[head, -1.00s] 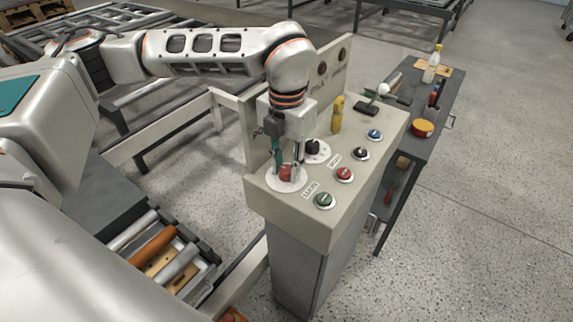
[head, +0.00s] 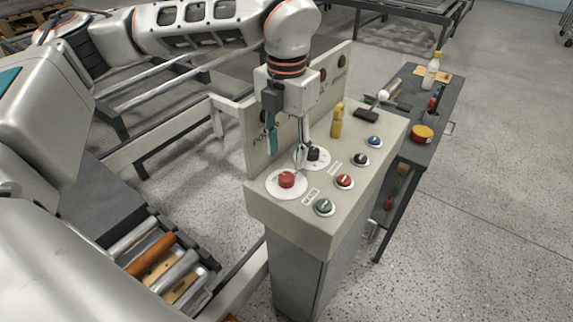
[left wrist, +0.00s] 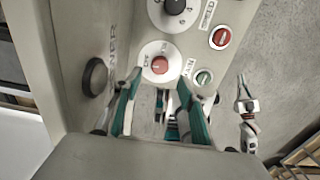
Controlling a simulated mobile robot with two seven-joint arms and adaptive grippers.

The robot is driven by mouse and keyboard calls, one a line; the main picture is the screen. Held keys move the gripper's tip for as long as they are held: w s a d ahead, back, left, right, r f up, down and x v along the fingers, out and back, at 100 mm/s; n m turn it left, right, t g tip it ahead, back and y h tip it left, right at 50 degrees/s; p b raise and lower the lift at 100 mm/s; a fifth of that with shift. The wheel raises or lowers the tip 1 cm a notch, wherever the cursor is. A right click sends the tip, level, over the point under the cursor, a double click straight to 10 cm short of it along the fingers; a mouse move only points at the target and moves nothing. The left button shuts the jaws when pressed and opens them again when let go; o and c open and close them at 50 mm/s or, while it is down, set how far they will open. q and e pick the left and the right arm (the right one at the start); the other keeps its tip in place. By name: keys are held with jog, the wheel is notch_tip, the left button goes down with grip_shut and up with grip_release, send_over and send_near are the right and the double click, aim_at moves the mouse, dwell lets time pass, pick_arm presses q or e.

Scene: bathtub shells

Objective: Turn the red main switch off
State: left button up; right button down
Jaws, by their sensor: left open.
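The red main switch (head: 286,180) is a red knob on a round white plate at the near left corner of the control console's top. In the left wrist view the red knob (left wrist: 159,65) shows clear and uncovered, with its plate lettering partly readable. My left gripper (head: 287,160) is open and empty, pointing down above and just behind the switch, apart from it. Its fingers (left wrist: 160,110) frame the lower middle of the left wrist view. I cannot read the knob's exact position.
The console (head: 290,212) also carries a black dial (head: 314,154), red, green, black and blue buttons, and a yellow upright object (head: 337,121). A back panel rises behind. A dark side table (head: 440,100) with a bottle stands at right. A roller conveyor (head: 160,262) lies at lower left.

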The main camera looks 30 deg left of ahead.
aim_at(286, 176)
pick_arm(q)
notch_tip(286, 176, up, 5)
jog(key=shift+r, duration=0.1)
dwell(0.7)
